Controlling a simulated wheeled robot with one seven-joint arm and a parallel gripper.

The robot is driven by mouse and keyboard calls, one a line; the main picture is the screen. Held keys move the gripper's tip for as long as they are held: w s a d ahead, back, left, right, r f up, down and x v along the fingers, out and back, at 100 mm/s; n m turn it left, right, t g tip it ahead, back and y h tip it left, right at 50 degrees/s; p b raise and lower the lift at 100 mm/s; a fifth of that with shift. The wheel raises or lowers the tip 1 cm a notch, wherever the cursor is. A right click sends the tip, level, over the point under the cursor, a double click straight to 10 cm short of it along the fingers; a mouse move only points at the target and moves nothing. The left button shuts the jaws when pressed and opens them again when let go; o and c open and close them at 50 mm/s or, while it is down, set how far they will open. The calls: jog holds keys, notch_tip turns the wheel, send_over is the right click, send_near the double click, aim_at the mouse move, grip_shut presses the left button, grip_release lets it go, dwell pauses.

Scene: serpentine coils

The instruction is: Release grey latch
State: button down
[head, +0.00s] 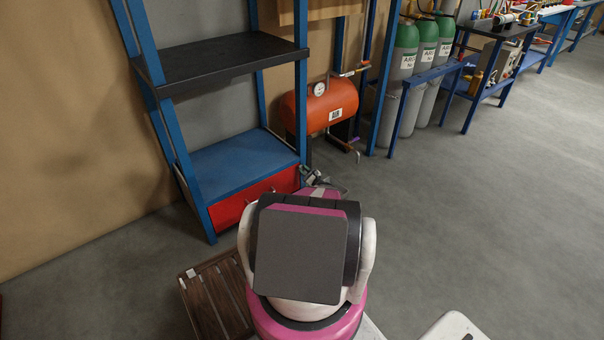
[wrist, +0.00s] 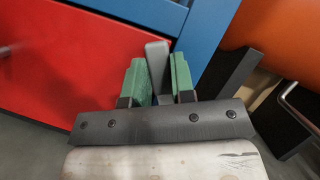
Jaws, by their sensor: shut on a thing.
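The grey latch (wrist: 157,62) is a narrow upright piece at the right edge of the red drawer front (wrist: 75,55), beside the blue frame (wrist: 212,35). My gripper (wrist: 158,72) has its two green-padded fingers on either side of the latch and is shut on it. The latch's top stands a little above the pads. In the head view the red drawer (head: 240,203) sits low in the blue shelf unit. There the latch cannot be made out, and my arm hides part of the area.
An orange tank (head: 318,106) with a gauge stands right of the shelf unit; its piping reaches low beside my gripper. A wooden slatted pallet (head: 215,300) lies on the floor at lower left. Open floor (head: 480,210) lies to the right.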

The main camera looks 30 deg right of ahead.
jog(key=m, duration=0.1)
jog(key=d+m+h, duration=0.1)
jog(key=m, duration=0.1)
jog(key=m+t+h, duration=0.1)
jog(key=shift+d+r+m, duration=0.2)
jog(key=shift+r+m, duration=0.05)
jog(key=shift+m, duration=0.15)
jog(key=shift+d+m+h, duration=0.3)
jog(key=shift+m+h, duration=0.3)
jog(key=shift+m, duration=0.3)
jog(key=shift+d+m+h, duration=0.3)
jog(key=shift+m+h, duration=0.3)
jog(key=shift+m, duration=0.3)
jog(key=c, duration=1)
grip_release()
jog(key=shift+o, duration=0.2)
